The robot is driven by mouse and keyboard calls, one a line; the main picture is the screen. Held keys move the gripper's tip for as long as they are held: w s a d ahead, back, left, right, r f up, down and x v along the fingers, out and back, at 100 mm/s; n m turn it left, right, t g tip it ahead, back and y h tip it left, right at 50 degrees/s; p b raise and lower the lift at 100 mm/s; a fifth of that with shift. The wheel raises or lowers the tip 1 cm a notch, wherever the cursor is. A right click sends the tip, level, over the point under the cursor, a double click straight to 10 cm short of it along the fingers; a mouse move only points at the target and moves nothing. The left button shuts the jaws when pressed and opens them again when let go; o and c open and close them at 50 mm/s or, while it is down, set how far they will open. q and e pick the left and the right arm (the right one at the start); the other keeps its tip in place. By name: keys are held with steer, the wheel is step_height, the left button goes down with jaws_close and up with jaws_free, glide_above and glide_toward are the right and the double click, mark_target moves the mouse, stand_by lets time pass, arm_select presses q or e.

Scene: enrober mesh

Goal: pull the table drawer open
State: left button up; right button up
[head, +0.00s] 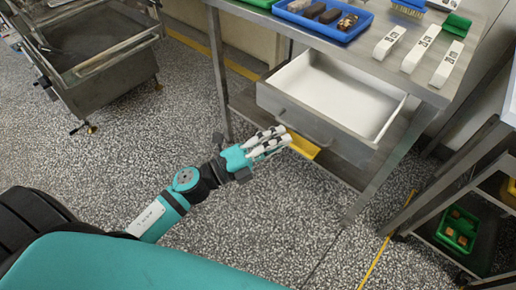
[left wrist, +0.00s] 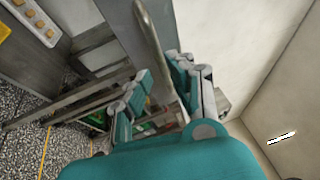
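The table drawer (head: 310,126) stands pulled out from under the steel table (head: 405,80). Its white inside is visible and looks empty. A grey bar handle (head: 283,112) runs along its front. My left gripper (head: 286,137) is at the drawer front, beside the handle. In the left wrist view the handle (left wrist: 150,38) runs between the two fingers of the left gripper (left wrist: 162,84). The fingers look apart, with gaps on both sides of the bar. My right gripper is in neither view.
On the table are a blue tray (head: 357,30) with dark pieces and several white labelled blocks (head: 389,42). A steel cart (head: 100,65) stands at the upper left. A rack with a green bin (head: 457,228) is at the right. The speckled floor before the drawer is clear.

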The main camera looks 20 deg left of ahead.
arm_select(q)
steer(key=v, duration=0.6)
steer(key=shift+s+a, duration=0.2)
steer(key=shift+s, duration=0.05)
steer(key=shift+f, duration=0.1)
